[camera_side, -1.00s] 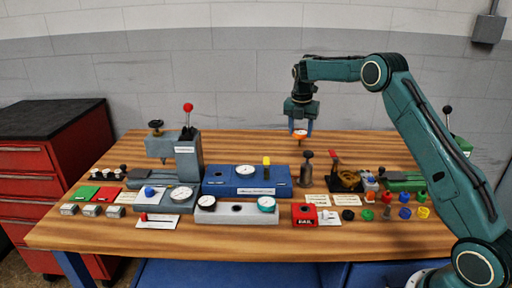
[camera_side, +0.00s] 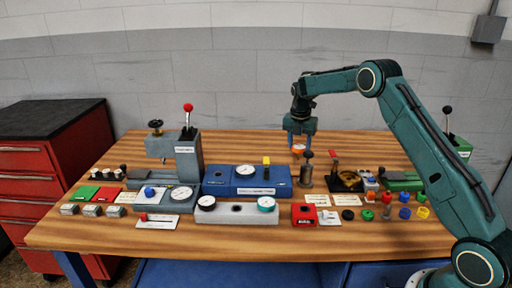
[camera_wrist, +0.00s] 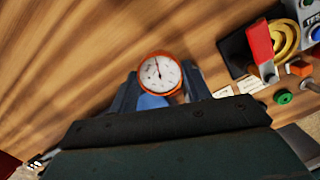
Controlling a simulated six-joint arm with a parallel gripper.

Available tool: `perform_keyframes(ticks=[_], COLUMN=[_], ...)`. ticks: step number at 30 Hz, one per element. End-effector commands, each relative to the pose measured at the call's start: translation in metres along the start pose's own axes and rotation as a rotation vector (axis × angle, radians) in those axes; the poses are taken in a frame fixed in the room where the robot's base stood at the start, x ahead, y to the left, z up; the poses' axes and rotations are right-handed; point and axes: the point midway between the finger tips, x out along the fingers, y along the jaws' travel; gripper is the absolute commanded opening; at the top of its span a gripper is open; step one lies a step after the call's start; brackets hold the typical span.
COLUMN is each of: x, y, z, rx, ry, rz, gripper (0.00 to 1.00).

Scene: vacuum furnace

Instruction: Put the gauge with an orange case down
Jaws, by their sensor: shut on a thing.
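The gauge with an orange case (camera_side: 298,149) is between the fingers of my gripper (camera_side: 298,143), which is shut on it. In the wrist view the gauge (camera_wrist: 160,73) shows its white round dial, facing the camera, with the orange rim around it. In the side view the gauge hangs behind the dark-handled upright tool and to the right of the blue block's back edge. I cannot tell exactly how far it is above the wooden table (camera_side: 240,145).
A grey rack (camera_side: 237,213) holds a black-rimmed gauge (camera_side: 206,202) and a teal gauge (camera_side: 266,204), with an empty hole between them. A blue block (camera_side: 218,182) carries a white-dialled gauge (camera_side: 245,170). A red box (camera_side: 304,214) stands in front. The back of the table is clear.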

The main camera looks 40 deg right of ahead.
Motion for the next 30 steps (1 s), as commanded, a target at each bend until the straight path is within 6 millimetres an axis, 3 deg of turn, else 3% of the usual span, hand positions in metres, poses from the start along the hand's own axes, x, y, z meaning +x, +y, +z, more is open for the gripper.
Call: perform_keyframes(ticks=[12, 27, 28, 30], x=[0.046, 0.052, 0.052, 0.052], y=[0.000, 0.000, 0.000, 0.000], z=[-0.007, -0.008, -0.008, -0.008], rx=[0.000, 0.000, 0.000, 0.000], ry=[0.001, 0.000, 0.000, 0.000], rz=[-0.001, 0.000, 0.000, 0.000], gripper=[0.23, 0.23, 0.52, 0.66])
